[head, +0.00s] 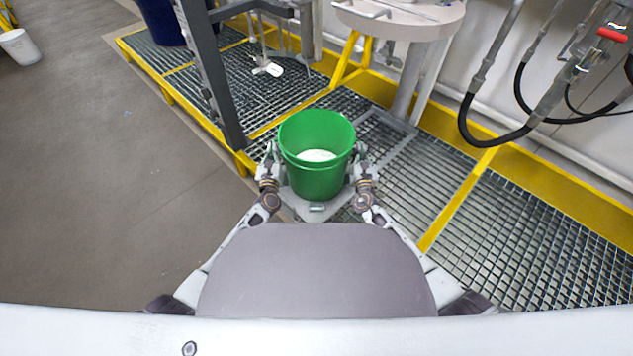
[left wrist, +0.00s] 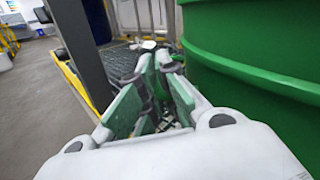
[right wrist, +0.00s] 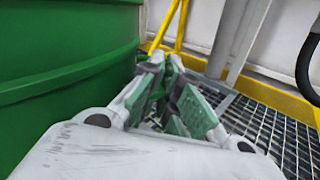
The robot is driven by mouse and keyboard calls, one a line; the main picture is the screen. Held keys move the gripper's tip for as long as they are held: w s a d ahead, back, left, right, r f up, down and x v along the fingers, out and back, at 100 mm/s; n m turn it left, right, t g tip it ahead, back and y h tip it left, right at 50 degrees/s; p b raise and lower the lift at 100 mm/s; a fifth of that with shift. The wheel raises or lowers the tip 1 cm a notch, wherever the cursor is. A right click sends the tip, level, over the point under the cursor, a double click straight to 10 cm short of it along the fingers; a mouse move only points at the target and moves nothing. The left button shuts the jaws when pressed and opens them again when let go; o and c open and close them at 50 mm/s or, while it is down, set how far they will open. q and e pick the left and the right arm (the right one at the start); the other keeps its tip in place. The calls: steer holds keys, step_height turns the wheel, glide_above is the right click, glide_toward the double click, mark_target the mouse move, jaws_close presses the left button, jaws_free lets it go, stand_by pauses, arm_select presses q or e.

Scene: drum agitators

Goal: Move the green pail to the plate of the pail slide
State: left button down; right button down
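The green pail (head: 316,175) is upright with white material (head: 316,156) in the bottom, between my two grippers. My left gripper (head: 270,150) is at its left side; in the left wrist view the finger tips are close together and the pail wall (left wrist: 255,75) is right beside them. My right gripper (head: 361,152) is at its right side in the same way, with the pail wall (right wrist: 60,80) on the left in the right wrist view. A grey plate with a small handle (head: 317,208), perhaps the slide's plate, shows below the pail; whether they touch is hidden.
A grey upright post (head: 212,80) stands to the left beyond the pail. A round white machine top on a post (head: 408,80) is behind it. Yellow-edged grating (head: 540,240) spreads right; black hoses (head: 475,130) hang at the wall.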

arm_select(q)
steer(key=shift+w+a, duration=0.1)
steer(key=shift+w, duration=0.05)
arm_select(e)
steer(key=shift+w+d, duration=0.1)
arm_select(q)
steer(key=c, duration=2.1)
jaws_free()
steer(key=shift+f+b, duration=0.3)
steer(key=shift+f, duration=0.05)
arm_select(e)
steer(key=c, duration=2.1)
jaws_free()
steer(key=shift+f, duration=0.3)
arm_select(q)
steer(key=o, duration=0.4)
steer(key=shift+r, duration=0.1)
arm_select(e)
steer(key=o, duration=0.4)
arm_select(q)
steer(key=shift+s, duration=0.2)
arm_select(e)
steer(key=shift+r, duration=0.1)
arm_select(q)
steer(key=shift+s, duration=0.1)
